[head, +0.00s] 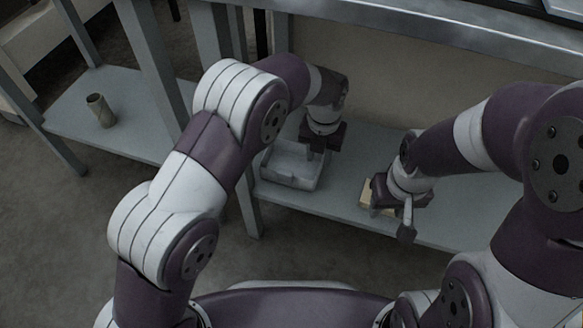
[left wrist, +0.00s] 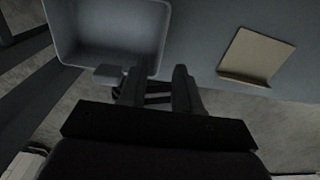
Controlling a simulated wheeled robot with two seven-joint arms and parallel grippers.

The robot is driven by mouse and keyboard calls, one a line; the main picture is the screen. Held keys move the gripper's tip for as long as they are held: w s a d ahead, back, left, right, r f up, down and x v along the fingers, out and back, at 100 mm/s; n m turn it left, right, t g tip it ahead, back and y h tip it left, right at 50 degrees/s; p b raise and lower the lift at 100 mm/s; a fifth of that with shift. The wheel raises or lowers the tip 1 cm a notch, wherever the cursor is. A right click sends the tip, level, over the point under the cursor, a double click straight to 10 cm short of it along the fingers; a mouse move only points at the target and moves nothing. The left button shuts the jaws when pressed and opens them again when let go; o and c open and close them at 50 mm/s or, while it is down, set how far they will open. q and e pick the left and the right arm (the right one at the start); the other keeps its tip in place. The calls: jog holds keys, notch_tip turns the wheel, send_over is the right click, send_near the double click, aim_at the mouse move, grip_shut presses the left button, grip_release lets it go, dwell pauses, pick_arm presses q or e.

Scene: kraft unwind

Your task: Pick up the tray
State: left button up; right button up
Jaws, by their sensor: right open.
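The tray (head: 290,167) is a grey, shallow open box on the lower shelf in the head view. It shows at the upper left of the left wrist view (left wrist: 108,18). My left gripper (head: 318,150) points down at the tray's right side. In the left wrist view its two fingers (left wrist: 160,88) stand apart, one over the tray's near right corner and one just outside the right wall; contact is unclear. My right gripper (head: 392,215) is open, low at the shelf's front edge, right of the tray.
A tan flat-sided item (head: 366,196) lies on the shelf beside my right gripper, partly hidden; it shows in the left wrist view (left wrist: 257,55). Grey posts and an upper worktop (head: 420,38) border the shelf.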

aim_at(318, 180)
pick_arm(q)
notch_tip(318, 180, down, 9)
jog(key=b, duration=0.6)
jog(key=shift+w+d+r, duration=0.1)
jog(key=shift+w+d, duration=0.05)
jog(key=shift+r, duration=0.25)
grip_shut()
